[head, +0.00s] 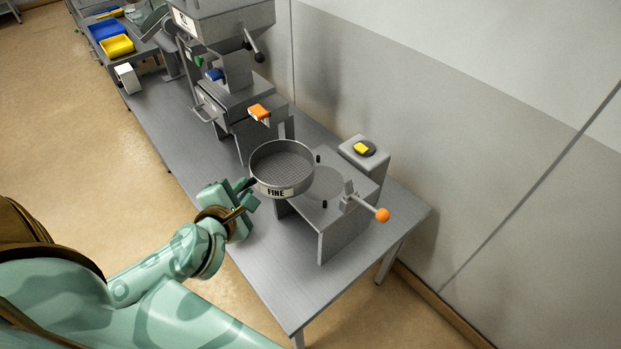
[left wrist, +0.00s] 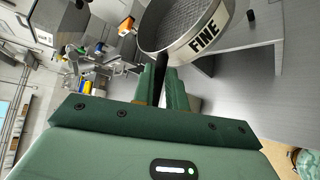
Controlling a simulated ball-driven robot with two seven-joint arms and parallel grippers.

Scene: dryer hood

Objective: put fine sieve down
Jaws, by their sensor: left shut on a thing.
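The fine sieve (head: 282,165) is a round grey pan with a mesh floor and a white label reading FINE. It also shows at the top of the left wrist view (left wrist: 192,30). My left gripper (head: 248,190) is shut on the sieve's dark handle, at the sieve's lower left. The sieve overlaps the left part of a grey stand (head: 345,222) with small black pegs on its top and a clamp lever with an orange knob (head: 382,215). I cannot tell whether the sieve touches the stand. My right gripper is not in view.
A grey machine (head: 235,85) with an orange part (head: 259,112) stands behind the sieve. A grey box with a yellow button (head: 362,148) is at the right, near the wall. The bench's front corner (head: 290,300) is clear. Blue (head: 105,28) and yellow (head: 116,45) bins stand far back.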

